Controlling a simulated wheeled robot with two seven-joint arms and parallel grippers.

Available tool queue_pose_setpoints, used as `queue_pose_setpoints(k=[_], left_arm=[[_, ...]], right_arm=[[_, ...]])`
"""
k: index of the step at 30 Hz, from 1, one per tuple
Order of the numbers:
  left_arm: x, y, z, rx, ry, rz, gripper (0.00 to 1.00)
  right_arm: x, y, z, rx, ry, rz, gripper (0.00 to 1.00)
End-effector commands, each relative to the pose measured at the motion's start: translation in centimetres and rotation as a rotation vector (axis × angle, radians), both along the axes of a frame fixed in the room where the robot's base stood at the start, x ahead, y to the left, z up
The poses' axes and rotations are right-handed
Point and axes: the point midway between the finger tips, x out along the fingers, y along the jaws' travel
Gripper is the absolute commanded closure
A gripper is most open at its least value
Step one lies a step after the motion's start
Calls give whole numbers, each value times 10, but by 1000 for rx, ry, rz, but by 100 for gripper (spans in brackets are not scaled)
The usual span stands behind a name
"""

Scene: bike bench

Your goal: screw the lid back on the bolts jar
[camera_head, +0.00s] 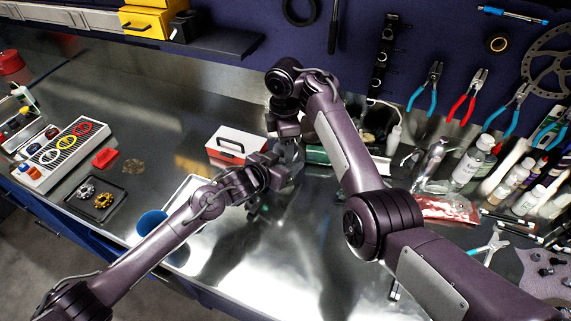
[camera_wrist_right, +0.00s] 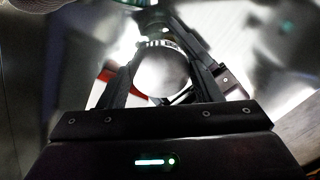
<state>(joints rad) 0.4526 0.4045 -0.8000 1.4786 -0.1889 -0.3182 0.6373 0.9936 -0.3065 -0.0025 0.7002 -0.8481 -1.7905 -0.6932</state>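In the right wrist view a round silvery lid (camera_wrist_right: 163,72) with a ridged rim lies between the two fingers of my right gripper (camera_wrist_right: 163,50), which look closed against its sides. Something clear, probably the jar (camera_wrist_right: 152,20), shows just beyond the lid. In the head view my right gripper (camera_head: 288,152) points down over the middle of the bench, and my left gripper (camera_head: 272,172) reaches in low from the left, close beside it. The two grippers overlap there and largely hide the jar. The left fingers are hidden, so their opening does not show.
A red-and-white box (camera_head: 238,146) stands just behind and left of the grippers. A white tray (camera_head: 184,190) and a blue round thing (camera_head: 151,223) lie left. Bottles and tools crowd the right side. The steel bench (camera_head: 265,265) in front is clear.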

Motion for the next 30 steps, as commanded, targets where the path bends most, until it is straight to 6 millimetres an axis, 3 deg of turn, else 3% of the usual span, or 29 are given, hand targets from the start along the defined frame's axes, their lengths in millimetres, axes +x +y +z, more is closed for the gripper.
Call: queue_pose_setpoints(k=[1, 4, 13, 22, 30], left_arm=[[-1, -1, 0, 0, 1, -2, 100], [-1, -1, 0, 0, 1, -2, 100], [-1, -1, 0, 0, 1, -1, 100], [0, -1, 0, 0, 2, -1, 100], [0, 0, 0, 0, 2, -1, 100]], right_arm=[[0, 0, 0, 0, 0, 1, 34], [0, 0, 0, 0, 0, 2, 22], [0, 0, 3, 0, -1, 3, 22], [0, 1, 39, 2, -3, 3, 22], [0, 0, 45, 0, 0, 3, 22]])
